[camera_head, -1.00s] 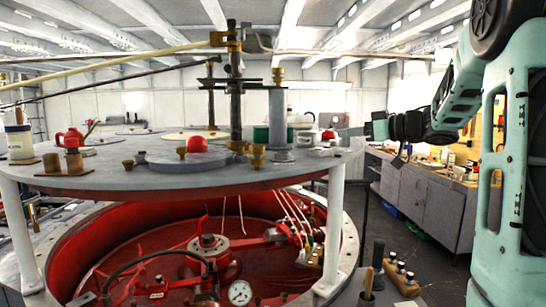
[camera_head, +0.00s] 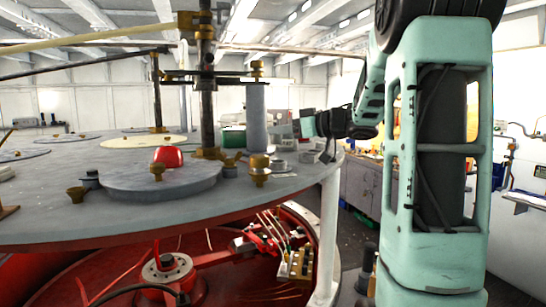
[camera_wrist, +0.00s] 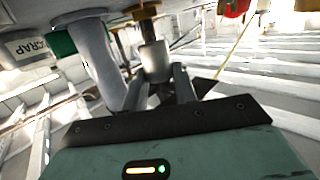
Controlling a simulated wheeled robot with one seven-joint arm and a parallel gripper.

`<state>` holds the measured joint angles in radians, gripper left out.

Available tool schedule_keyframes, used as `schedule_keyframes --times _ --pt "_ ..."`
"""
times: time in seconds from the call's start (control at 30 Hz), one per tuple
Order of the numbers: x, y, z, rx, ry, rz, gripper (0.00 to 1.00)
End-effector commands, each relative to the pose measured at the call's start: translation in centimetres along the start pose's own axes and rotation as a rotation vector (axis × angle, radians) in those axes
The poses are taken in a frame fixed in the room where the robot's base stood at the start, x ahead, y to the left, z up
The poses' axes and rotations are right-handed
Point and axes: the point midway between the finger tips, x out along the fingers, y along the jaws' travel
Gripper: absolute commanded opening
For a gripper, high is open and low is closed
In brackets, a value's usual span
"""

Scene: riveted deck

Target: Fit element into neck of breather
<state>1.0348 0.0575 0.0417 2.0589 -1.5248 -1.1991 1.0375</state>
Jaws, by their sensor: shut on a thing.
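In the wrist view, my gripper (camera_wrist: 160,84) is shut on a pale grey cylindrical element (camera_wrist: 155,60). In the head view, a brass fitting that looks like the breather (camera_head: 259,168) stands upright near the right edge of the round deck. My gripper (camera_head: 298,127) appears to its upper right, small and partly lost against the background. The element is not clear there.
A grey post (camera_head: 257,118) stands close beside the breather and also shows in the wrist view (camera_wrist: 95,60). A dark upright with a crossbar (camera_head: 208,95) stands to its left. A red dome (camera_head: 168,156) sits on a round grey cover. The red pit (camera_head: 220,275) lies below the deck.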

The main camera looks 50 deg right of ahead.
Motion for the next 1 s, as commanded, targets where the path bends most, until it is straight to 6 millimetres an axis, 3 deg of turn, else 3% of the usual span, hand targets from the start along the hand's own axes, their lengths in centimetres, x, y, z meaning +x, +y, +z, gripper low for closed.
schedule_keyframes --times 0.5,0.9,0.93,1.0 --pt "0.9 0.0 6.2 0.002 -0.001 -0.001 0.06" --pt "1.1 -0.1 6.8 -0.001 0.000 -0.001 0.06" --pt "1.0 -0.1 6.7 -0.001 0.000 0.000 0.34" --pt "1.0 -0.1 6.7 -0.001 0.000 -0.001 0.50"
